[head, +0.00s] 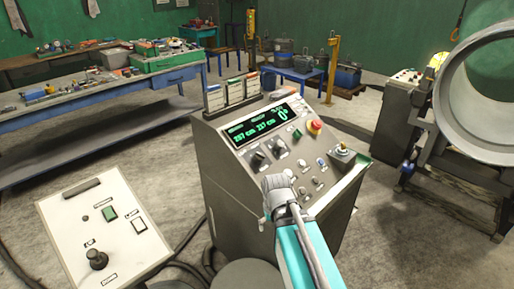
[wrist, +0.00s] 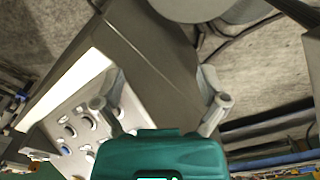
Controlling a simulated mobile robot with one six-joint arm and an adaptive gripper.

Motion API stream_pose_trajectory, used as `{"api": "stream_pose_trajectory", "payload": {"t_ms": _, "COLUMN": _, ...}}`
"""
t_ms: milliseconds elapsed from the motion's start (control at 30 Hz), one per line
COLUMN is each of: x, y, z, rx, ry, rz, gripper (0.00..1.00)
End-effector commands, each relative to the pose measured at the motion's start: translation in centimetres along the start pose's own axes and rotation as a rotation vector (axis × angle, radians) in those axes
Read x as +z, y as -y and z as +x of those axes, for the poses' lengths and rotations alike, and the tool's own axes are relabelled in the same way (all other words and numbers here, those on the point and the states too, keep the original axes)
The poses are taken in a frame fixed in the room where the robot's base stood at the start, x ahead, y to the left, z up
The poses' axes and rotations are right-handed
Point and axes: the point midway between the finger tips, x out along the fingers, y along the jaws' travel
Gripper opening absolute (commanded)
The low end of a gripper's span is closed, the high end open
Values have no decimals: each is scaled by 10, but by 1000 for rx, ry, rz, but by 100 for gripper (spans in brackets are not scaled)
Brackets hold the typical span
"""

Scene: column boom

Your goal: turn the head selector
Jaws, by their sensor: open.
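A grey control console (head: 230,165) stands in the middle of the head view with a sloped panel facing me. Two black rotary knobs (head: 258,159) (head: 280,147) sit below its green display (head: 262,124). Their labels are too small to read, so I cannot tell which is the head selector. My gripper (head: 275,188) is at the console's near lower edge, below the knobs. In the wrist view my gripper (wrist: 163,102) is open and empty. Its left finger overlaps the panel (wrist: 88,115) with several controls; its right finger is over the console's side or floor.
A red emergency button (head: 314,126) and a small joystick box (head: 343,154) are on the console's right. A white panel (head: 75,225) with a black knob stands at left. A large metal ring (head: 450,95) is at right. Workbenches (head: 95,110) stand behind.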

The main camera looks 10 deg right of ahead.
Motion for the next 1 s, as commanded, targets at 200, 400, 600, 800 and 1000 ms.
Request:
{"api": "stream_pose_trajectory", "payload": {"t_ms": 200, "x": -6, "y": 0, "z": -45, "rx": -1, "ry": -6, "rz": -2, "gripper": 92}}
{"api": "stream_pose_trajectory", "payload": {"t_ms": 400, "x": -12, "y": -12, "z": -78, "rx": -5, "ry": -13, "rz": -7, "gripper": 92}}
{"api": "stream_pose_trajectory", "payload": {"t_ms": 600, "x": -23, "y": -12, "z": -110, "rx": -14, "ry": -24, "rz": -24, "gripper": 92}}
{"api": "stream_pose_trajectory", "payload": {"t_ms": 800, "x": -45, "y": -13, "z": -142, "rx": -33, "ry": -44, "rz": -63, "gripper": 92}}
{"api": "stream_pose_trajectory", "payload": {"t_ms": 1000, "x": -94, "y": -16, "z": -174, "rx": -78, "ry": -89, "rz": -158, "gripper": 92}}
